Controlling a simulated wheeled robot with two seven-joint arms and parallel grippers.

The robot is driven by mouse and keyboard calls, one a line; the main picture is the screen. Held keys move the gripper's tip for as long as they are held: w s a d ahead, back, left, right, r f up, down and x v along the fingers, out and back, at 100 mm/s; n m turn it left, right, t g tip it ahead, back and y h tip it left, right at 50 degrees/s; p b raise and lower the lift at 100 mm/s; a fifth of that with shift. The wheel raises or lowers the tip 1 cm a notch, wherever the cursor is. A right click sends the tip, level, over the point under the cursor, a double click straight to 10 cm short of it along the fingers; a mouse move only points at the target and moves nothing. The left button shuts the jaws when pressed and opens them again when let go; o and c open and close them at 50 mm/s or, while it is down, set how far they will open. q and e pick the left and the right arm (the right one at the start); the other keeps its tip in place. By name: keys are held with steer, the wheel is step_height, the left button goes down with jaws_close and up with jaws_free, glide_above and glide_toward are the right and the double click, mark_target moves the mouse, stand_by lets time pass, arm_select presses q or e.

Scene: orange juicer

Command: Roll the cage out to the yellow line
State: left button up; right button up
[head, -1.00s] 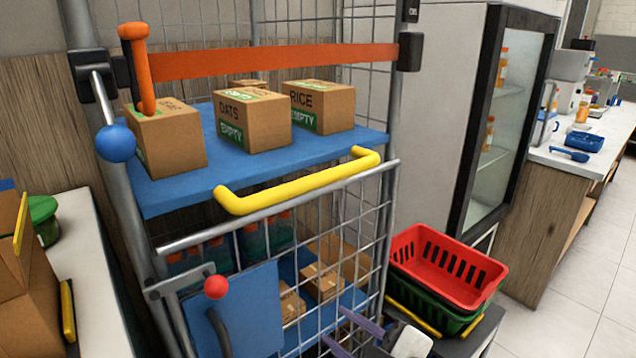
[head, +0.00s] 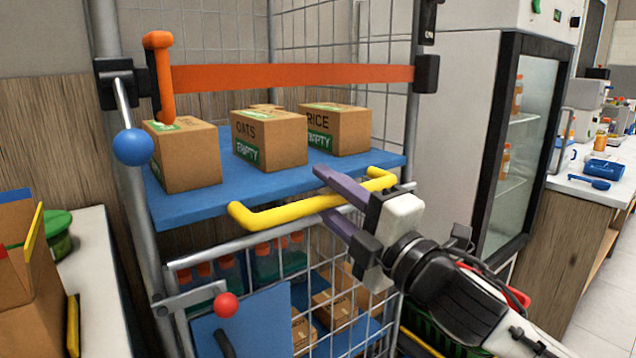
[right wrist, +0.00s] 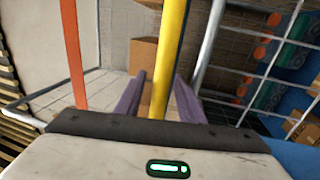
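My right gripper (head: 322,196) is open at the right part of the yellow bar. Its purple fingers lie on either side of the bar, which also runs between them in the right wrist view (right wrist: 170,60). Contact cannot be told. An orange strap (head: 290,78) with an orange lever (head: 161,75) crosses above the shelf. My left gripper and the yellow line are not in view.
Cartons marked oats (head: 268,138) and rice (head: 338,130) stand on the shelf. Bottles and small boxes sit lower in the cage. A glass-door fridge (head: 520,140) stands right. A counter (head: 95,270) with an open box (head: 28,290) is left.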

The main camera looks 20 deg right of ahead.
steer(key=shift+x, duration=1.25)
jaws_close()
steer(key=shift+r, duration=0.1)
